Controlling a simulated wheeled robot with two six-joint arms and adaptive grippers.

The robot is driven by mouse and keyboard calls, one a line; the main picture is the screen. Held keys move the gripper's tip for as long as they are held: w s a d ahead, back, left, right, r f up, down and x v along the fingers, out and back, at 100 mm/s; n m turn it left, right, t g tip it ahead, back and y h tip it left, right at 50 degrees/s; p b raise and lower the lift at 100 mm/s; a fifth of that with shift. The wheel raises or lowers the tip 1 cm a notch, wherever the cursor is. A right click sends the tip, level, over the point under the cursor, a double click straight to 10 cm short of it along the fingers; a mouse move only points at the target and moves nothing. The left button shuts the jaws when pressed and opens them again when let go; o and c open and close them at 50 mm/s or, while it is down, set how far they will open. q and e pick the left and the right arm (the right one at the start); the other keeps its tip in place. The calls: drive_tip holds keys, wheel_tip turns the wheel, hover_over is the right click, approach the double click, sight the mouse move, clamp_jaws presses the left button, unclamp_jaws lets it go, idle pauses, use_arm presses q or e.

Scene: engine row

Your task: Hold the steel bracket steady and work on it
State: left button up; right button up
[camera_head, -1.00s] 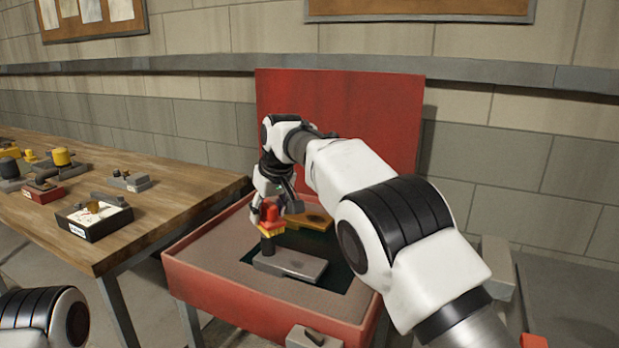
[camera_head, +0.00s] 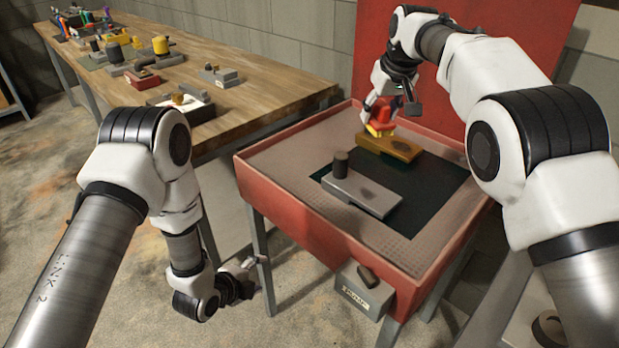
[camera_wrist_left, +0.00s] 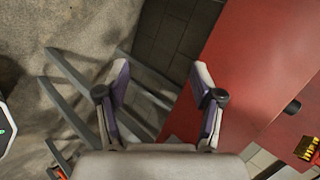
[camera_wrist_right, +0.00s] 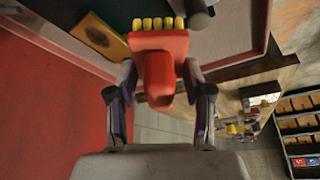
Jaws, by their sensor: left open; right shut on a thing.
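The steel bracket (camera_head: 368,194) looks like a flat grey plate lying on the dark inset of a red washing table, with a dark upright cylinder (camera_head: 341,163) at its left end. My right gripper (camera_head: 378,104) is shut on a red brush with yellow bristles (camera_head: 380,128). The brush is at the left end of a brass-coloured plate (camera_head: 402,149) behind the bracket; contact is unclear. The brush fills the middle of the right wrist view (camera_wrist_right: 160,62). My left gripper (camera_head: 252,272) is open and empty, low in front of the table, fingers spread in the left wrist view (camera_wrist_left: 157,92).
The red table's rim (camera_head: 310,228) stands between my left gripper and the bracket. A grey box (camera_head: 364,292) with a dark knob is on the table's front. A wooden bench (camera_head: 275,88) with several parts stands at the left. Floor around my left gripper is clear.

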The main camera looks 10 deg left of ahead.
sight(336, 162)
use_arm(q)
drive_tip(key=w+d+r+m+t+h, duration=0.2)
drive_tip(key=w+r+m+t, duration=0.1)
drive_tip(key=w+r+m, duration=0.4)
drive_tip(key=w+d+r+m+t+h, duration=0.1)
drive_tip(key=w+r+m+t+h, duration=0.15)
drive_tip(key=w+r+m, duration=0.45)
drive_tip(key=d+r+m+h, duration=0.1)
drive_tip(key=d+r+m, duration=0.1)
drive_tip(key=m, duration=0.1)
drive_tip(key=d+r+m, duration=0.2)
drive_tip(key=d+m, duration=0.1)
drive_tip(key=d+r+m+h, duration=0.1)
drive_tip(key=d+r+m, duration=0.1)
drive_tip(key=m, duration=0.1)
drive_tip(key=shift+s+d+r+g+h, duration=0.1)
drive_tip(key=shift+s+d+g+h, duration=0.15)
drive_tip(key=shift+d+h, duration=0.1)
drive_tip(key=x, duration=1.1)
drive_tip(key=shift+w, duration=0.2)
clamp_jaws()
